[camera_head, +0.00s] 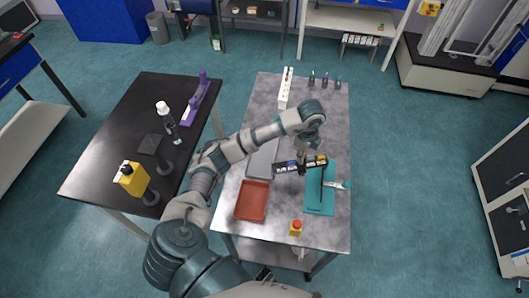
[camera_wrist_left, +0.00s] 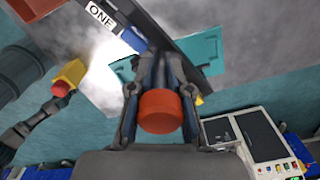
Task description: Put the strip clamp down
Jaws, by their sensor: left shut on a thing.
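The strip clamp is a long black bar (camera_head: 287,169) with small coloured labels. In the left wrist view its black bar (camera_wrist_left: 185,45) crosses the top, with a white "ONE" label and a blue piece. My left gripper (camera_head: 303,157) is shut on the clamp and holds it over the metal table, by the upper left of the teal mat (camera_head: 313,207). In the left wrist view my left gripper (camera_wrist_left: 160,62) has its fingers close together at the bar. An orange-red round part (camera_wrist_left: 160,112) shows between the finger links. My right gripper is not in view.
A red-brown tray (camera_head: 252,201) lies left of the mat. A yellow block with a red button (camera_head: 296,228) stands at the near edge. A white rack (camera_head: 286,90) and several small bottles stand at the far end. A black table (camera_head: 115,125) is at left.

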